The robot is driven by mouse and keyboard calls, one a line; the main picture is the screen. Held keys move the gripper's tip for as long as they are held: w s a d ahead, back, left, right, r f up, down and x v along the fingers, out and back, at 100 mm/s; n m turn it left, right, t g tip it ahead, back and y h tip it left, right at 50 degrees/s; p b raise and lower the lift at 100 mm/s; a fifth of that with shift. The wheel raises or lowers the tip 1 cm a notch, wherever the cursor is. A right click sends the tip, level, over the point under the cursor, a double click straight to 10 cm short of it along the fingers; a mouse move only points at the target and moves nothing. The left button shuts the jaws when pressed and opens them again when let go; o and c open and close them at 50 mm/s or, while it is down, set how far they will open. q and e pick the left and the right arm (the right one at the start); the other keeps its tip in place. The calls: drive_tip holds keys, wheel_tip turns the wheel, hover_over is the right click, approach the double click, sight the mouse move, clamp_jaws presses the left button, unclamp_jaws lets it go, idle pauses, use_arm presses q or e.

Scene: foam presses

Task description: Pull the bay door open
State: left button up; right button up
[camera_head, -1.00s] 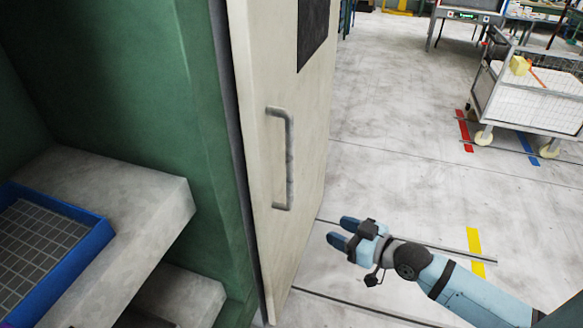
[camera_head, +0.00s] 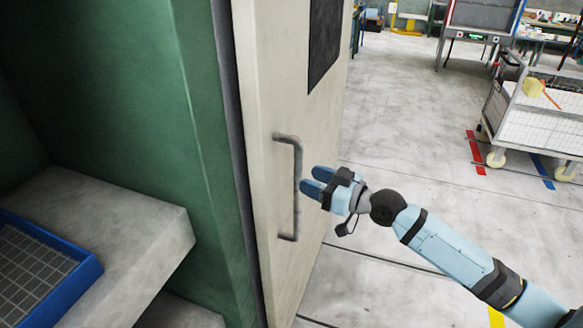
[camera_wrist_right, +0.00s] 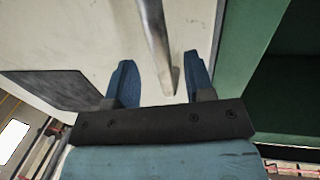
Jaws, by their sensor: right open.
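The bay door (camera_head: 270,95) is a cream panel with a dark window, standing beside the green press frame. Its grey bar handle (camera_head: 297,190) is upright on the door face. My right gripper (camera_head: 311,180) is open, just to the right of the handle in the head view, with its fingertips close to the bar. In the right wrist view the handle (camera_wrist_right: 155,45) runs down between the two open blue fingers (camera_wrist_right: 158,80). I cannot tell whether a finger touches it. My left gripper is not in view.
The green frame (camera_head: 130,110) and a grey ledge (camera_head: 150,225) with a blue tray (camera_head: 85,275) are at left. A wheeled cart (camera_head: 535,120) stands at the far right.

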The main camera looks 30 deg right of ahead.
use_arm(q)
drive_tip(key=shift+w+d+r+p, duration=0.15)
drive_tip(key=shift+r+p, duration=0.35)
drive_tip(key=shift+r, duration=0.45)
use_arm(e)
drive_tip(key=x, duration=0.6)
drive_tip(key=shift+c, duration=0.5)
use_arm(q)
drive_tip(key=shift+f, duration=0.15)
use_arm(e)
drive_tip(key=shift+a, duration=0.1)
clamp_jaws()
